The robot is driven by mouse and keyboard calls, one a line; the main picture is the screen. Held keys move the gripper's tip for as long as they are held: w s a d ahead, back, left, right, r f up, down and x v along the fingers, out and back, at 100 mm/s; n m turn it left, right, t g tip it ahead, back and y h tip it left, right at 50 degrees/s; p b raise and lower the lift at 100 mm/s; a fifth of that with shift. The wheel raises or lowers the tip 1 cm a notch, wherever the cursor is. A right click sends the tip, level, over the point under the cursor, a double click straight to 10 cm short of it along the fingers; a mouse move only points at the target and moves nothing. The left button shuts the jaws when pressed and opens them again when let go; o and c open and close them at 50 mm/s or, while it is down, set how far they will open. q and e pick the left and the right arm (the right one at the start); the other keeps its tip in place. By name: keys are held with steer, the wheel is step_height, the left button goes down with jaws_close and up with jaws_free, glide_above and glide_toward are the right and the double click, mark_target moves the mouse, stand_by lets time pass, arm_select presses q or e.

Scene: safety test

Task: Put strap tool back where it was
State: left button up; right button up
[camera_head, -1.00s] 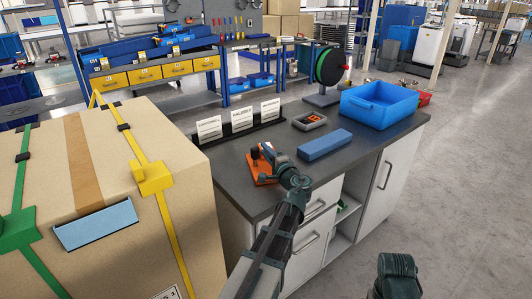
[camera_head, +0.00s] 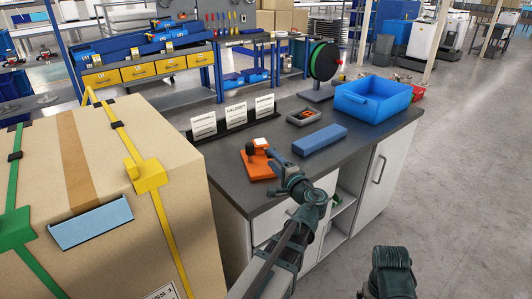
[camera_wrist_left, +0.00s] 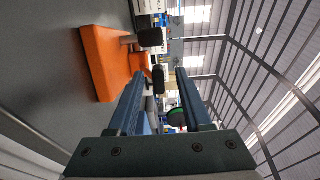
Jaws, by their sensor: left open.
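An orange tool (camera_head: 257,165), which looks like the strap tool, lies on the dark worktop near its left front edge. It has a flat orange base and dark knobs at its upper end. In the left wrist view its orange body (camera_wrist_left: 100,60) lies to the left of my fingers. My left gripper (camera_head: 274,154) is just right of the tool's upper end. In the wrist view the fingers of that gripper (camera_wrist_left: 158,76) are apart, with a dark knob showing between their tips. Whether they touch it I cannot tell. Part of my right arm shows at the bottom right; its gripper does not.
On the worktop (camera_head: 238,190) are a blue block (camera_head: 320,140), a grey tray (camera_head: 304,116), a blue bin (camera_head: 373,101), a cable reel (camera_head: 323,62) and a rack of white cards (camera_head: 234,117). A large strapped carton (camera_head: 105,205) stands left.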

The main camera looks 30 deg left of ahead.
arm_select(q)
steer(key=shift+v, duration=1.45)
steer(key=s+d+n+g+h+p, duration=0.1)
steer(key=p, duration=0.1)
steer(key=s+d+n+g+h+p, duration=0.1)
steer(key=d+p, duration=0.1)
steer(key=p, duration=0.1)
steer(key=shift+s+f+p, duration=0.3)
steer(key=shift+s+p, duration=0.05)
steer(key=shift+s, duration=0.05)
steer(key=s+d+f+g+h+p, duration=0.1)
steer(key=s+d+g+h+p, duration=0.3)
steer(key=d, duration=0.7)
steer(key=s+d+f+n+g+h+p, duration=0.1)
steer(key=s+d+g+h+p, duration=0.3)
steer(key=s+d+h+p, duration=0.3)
steer(key=s+d+p, duration=0.2)
steer(key=s+d, duration=0.3)
steer(key=s, duration=0.1)
steer(key=shift+d+h, duration=0.2)
steer(key=shift+h, duration=0.2)
steer(key=shift+f, duration=0.1)
